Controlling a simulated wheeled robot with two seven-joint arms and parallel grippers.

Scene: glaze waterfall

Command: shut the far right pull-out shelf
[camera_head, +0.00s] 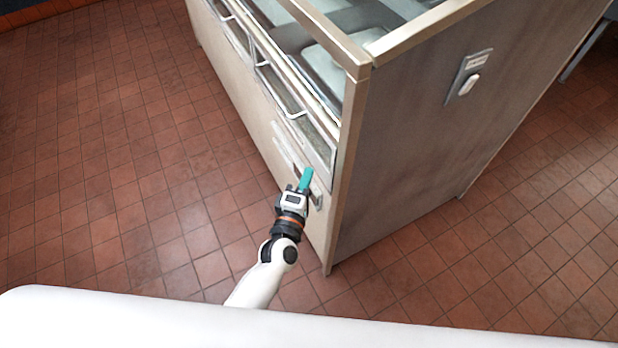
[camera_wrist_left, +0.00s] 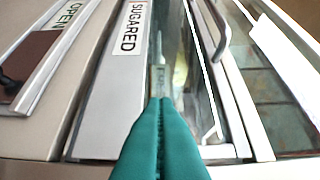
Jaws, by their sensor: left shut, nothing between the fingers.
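The cabinet (camera_head: 430,135) has a row of glass-fronted pull-out shelves with wire handles along its left side. The far right pull-out shelf (camera_head: 312,140) is the one nearest me, by the cabinet's corner post. I cannot tell how far it stands out. My left gripper (camera_head: 306,179) has teal fingers and is shut and empty, just below this shelf's lower edge. Contact is unclear. My right gripper is not seen.
A switch plate (camera_head: 468,78) is on the cabinet's end panel. In the left wrist view an OPEN label (camera_wrist_left: 68,18) and a dark plate (camera_wrist_left: 28,65) are at the left. The tiled floor (camera_head: 120,150) left of the cabinet is clear.

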